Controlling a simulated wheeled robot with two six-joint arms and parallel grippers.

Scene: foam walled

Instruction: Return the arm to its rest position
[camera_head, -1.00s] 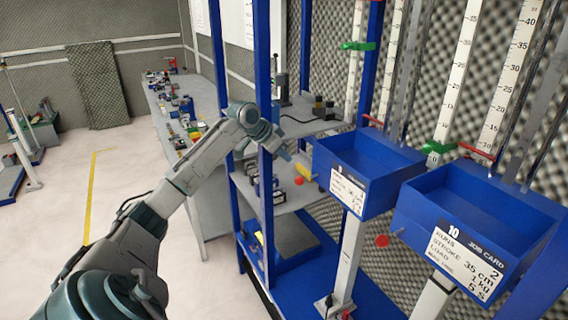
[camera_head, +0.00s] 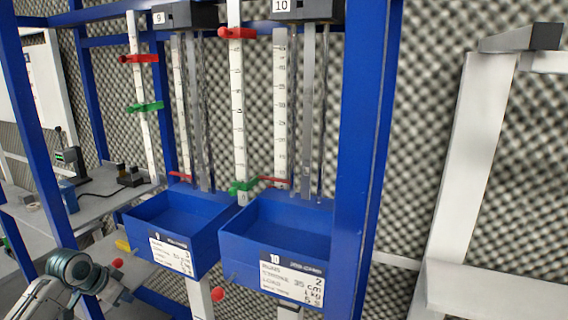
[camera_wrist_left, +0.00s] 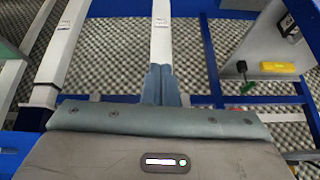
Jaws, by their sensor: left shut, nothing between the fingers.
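My left arm (camera_head: 68,278) comes in at the bottom left corner of the head view, low and left of the blue trays. In the left wrist view my left gripper (camera_wrist_left: 161,75) shows its two blue-grey fingers pressed together, with nothing between them. The fingers point toward a white upright post (camera_wrist_left: 161,35) of the rig. My right arm and gripper are in neither view.
Blue tray 9 (camera_head: 146,225) and blue tray 10 (camera_head: 236,255) stand ahead on a blue frame (camera_head: 362,160), with red knobs jutting forward. A shelf with small devices (camera_head: 90,197) is at left. A yellow-handled thing (camera_wrist_left: 279,67) shows in the wrist view.

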